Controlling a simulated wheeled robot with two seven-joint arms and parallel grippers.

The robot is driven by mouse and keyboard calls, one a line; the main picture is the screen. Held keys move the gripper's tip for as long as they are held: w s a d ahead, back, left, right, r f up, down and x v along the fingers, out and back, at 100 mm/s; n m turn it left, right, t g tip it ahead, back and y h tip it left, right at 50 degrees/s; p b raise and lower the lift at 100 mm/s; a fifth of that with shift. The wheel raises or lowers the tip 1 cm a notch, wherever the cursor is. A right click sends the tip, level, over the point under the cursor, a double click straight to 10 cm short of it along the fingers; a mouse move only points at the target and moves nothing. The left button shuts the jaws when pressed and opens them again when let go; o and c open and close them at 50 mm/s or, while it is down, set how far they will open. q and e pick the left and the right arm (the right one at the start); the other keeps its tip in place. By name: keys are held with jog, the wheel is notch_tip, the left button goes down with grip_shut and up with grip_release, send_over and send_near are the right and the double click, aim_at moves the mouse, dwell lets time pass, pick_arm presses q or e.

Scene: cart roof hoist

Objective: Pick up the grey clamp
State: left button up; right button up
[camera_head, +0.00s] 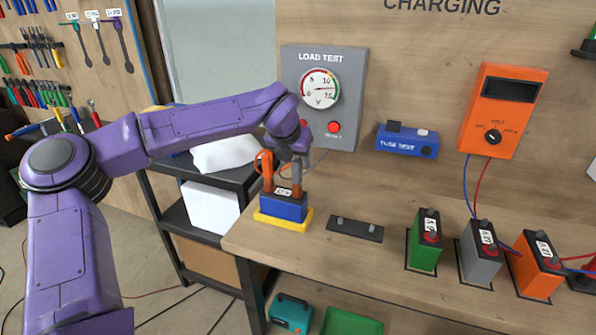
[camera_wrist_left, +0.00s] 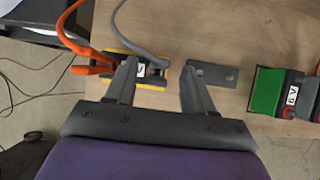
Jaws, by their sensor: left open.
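The grey clamp (camera_wrist_left: 159,64) sits at the right end of a blue battery (camera_head: 283,207), with a grey cable leading up from it. The battery stands in a yellow tray (camera_head: 268,221) near the bench's left end. An orange clamp (camera_head: 267,172) grips the battery's left side. My left gripper (camera_head: 293,163) is over the battery's right part, pointing down. In the left wrist view its fingers (camera_wrist_left: 158,78) are open, one on each side of the grey clamp. In the head view the gripper hides most of that clamp. My right gripper is not in view.
A dark plate (camera_head: 355,229) with two studs lies right of the battery. Green (camera_head: 425,240), grey (camera_head: 480,253) and orange (camera_head: 536,266) batteries stand further right. A load test meter (camera_head: 318,70) and a blue fuse tester (camera_head: 406,141) are behind. A black shelf (camera_head: 165,190) stands left.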

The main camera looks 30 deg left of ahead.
pick_arm(q)
jog(key=shift+x, duration=1.1)
grip_shut()
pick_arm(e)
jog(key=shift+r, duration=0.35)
pick_arm(q)
jog(key=shift+r, duration=0.2)
notch_tip(320, 180, up, 3)
jog(key=shift+a+f, duration=0.1)
jog(key=shift+f, duration=0.1)
jog(key=s+d+r+b, duration=0.5)
jog(key=s+r, duration=0.5)
jog(key=s, duration=0.2)
jog(key=shift+s+d, duration=0.35)
jog(key=shift+d, duration=0.4)
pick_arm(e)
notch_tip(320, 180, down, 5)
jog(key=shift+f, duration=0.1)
